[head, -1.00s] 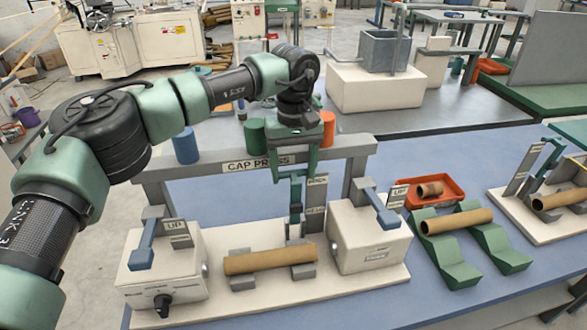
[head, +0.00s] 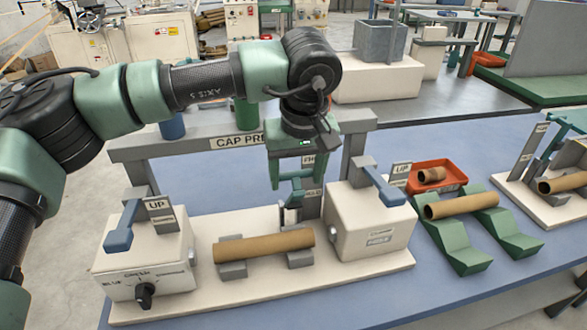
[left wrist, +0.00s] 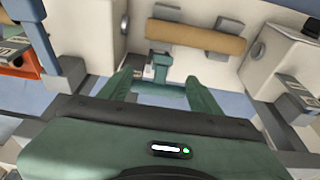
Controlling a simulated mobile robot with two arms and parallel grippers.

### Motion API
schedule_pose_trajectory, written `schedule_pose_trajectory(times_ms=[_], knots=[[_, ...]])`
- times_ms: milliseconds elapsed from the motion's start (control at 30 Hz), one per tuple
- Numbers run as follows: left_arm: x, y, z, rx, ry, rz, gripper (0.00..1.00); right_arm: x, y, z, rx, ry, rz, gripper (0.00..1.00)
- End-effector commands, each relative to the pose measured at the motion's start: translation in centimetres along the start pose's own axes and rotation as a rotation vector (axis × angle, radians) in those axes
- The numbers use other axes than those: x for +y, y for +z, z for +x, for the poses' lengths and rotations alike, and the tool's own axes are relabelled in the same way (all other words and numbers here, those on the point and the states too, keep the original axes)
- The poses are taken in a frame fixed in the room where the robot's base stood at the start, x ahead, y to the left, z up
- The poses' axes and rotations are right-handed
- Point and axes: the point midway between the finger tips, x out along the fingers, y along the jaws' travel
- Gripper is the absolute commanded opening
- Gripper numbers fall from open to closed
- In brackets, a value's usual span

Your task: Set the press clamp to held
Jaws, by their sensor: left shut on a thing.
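The press clamp (head: 292,200) stands behind the cardboard tube (head: 264,244) in the middle of the cap press, beside an upright sign whose visible lower label reads HELD. My left gripper (head: 297,180) reaches down from above and is shut on the clamp's handle. Its body hides the handle's upper part and most of the sign. In the left wrist view, the handle's bar lies across between the two green fingers (left wrist: 160,88), with the clamp (left wrist: 158,67) just beyond and the tube (left wrist: 195,37) past it. My right gripper is not in view.
White housings with blue levers, both beside UP labels, stand left (head: 145,260) and right (head: 370,225) of the tube. The grey CAP PRESS beam (head: 195,143) runs behind. An orange tray (head: 437,177) and green rests (head: 470,250) with another tube stand right.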

Motion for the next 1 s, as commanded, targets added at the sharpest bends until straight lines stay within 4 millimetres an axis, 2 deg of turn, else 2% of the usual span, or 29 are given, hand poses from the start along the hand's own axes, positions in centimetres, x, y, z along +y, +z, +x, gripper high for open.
schedule_pose_trajectory(times_ms=[33,200,700,733,800,1000], knots=[[0.00,0.75,0.53,-0.011,-0.003,0.005,0.00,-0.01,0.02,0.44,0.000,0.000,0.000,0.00],[0.00,1.46,0.65,-0.012,-0.003,0.005,0.00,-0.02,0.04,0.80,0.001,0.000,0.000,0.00],[-0.02,1.73,0.69,-0.014,-0.005,0.005,0.00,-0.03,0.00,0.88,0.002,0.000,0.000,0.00],[-0.02,1.72,0.69,-0.014,-0.005,0.005,0.69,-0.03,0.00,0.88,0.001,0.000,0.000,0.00],[-0.02,1.68,0.69,-0.012,-0.005,0.004,0.85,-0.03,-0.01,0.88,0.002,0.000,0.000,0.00],[0.00,1.54,0.54,-0.008,-0.002,0.003,0.85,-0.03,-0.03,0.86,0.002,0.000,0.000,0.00]])
